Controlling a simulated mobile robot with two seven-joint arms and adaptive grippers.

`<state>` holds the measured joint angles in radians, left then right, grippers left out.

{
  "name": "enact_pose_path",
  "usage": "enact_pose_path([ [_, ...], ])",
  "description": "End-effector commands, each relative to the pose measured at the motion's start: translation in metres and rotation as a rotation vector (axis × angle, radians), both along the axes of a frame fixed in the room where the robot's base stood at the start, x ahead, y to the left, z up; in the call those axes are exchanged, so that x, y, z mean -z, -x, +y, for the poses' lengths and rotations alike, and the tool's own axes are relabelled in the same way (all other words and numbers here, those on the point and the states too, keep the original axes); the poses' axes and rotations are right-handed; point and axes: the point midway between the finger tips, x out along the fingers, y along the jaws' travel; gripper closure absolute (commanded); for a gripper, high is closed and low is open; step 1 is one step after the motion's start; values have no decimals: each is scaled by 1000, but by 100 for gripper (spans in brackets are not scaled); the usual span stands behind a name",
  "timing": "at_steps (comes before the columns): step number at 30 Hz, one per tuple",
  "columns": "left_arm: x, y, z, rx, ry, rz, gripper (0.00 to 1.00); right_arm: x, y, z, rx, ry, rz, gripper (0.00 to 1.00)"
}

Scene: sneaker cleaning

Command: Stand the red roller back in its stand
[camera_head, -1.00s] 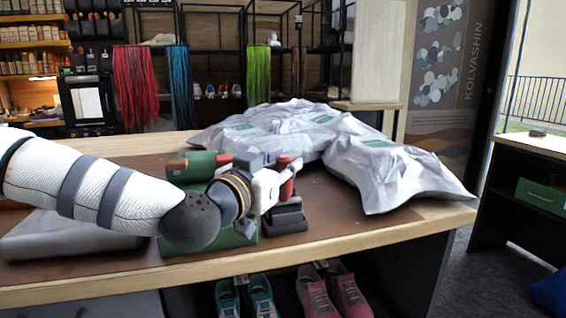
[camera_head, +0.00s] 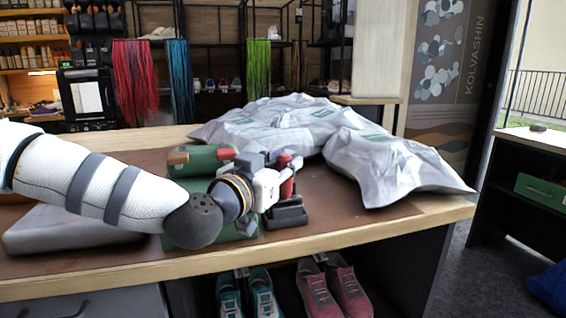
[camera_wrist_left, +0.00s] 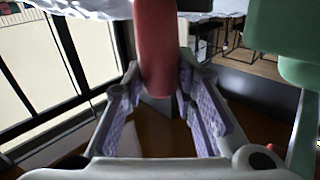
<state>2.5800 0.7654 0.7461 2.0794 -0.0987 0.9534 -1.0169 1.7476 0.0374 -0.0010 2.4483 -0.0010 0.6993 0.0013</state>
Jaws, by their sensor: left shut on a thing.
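The red roller (camera_head: 287,188) is in my left gripper (camera_head: 284,178), above the right part of the table mat. In the left wrist view the roller (camera_wrist_left: 155,45) stands between the two purple-padded fingers (camera_wrist_left: 158,95), which are shut on it. The black stand (camera_head: 289,216) sits on the mat just below the roller in the head view. The roller looks roughly upright over the stand. The gripper hides part of it, and I cannot tell whether its lower end touches the stand. My right gripper is not in view.
A green holder (camera_head: 203,160) with red and wooden-ended items stands close left of the gripper, partly behind my arm. Crumpled silvery-white bags (camera_head: 385,165) cover the table's back and right. A grey flat object (camera_head: 70,232) lies at left. The mat's front right is clear.

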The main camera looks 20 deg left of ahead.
Motion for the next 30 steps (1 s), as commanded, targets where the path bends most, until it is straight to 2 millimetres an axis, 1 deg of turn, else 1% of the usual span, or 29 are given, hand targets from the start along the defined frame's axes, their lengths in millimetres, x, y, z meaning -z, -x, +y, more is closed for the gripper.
enact_pose_path([
  [1, -3, -1, 2, -6, -2, -7, 100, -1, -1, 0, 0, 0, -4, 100],
  [7, -2, -2, 3, -7, -2, -7, 100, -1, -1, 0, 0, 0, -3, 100],
  [8, -2, -2, 3, -7, -2, -7, 70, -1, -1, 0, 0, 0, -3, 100],
  [9, -2, -2, 3, -7, -2, -7, 61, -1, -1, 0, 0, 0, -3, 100],
  [10, -2, -2, 3, -7, -2, -7, 54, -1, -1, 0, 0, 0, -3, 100],
  [11, -2, -2, 3, -7, -2, -6, 51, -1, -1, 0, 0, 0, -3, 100],
  [20, -1, 0, 3, -4, -2, -3, 51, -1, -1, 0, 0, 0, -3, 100],
  [23, -2, 15, 5, -3, 0, -3, 51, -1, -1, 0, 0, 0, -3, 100],
  [27, -2, 46, 11, -3, 1, -5, 51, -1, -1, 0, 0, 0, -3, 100],
  [30, -2, 62, 15, -4, 0, -5, 51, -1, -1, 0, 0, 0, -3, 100],
])
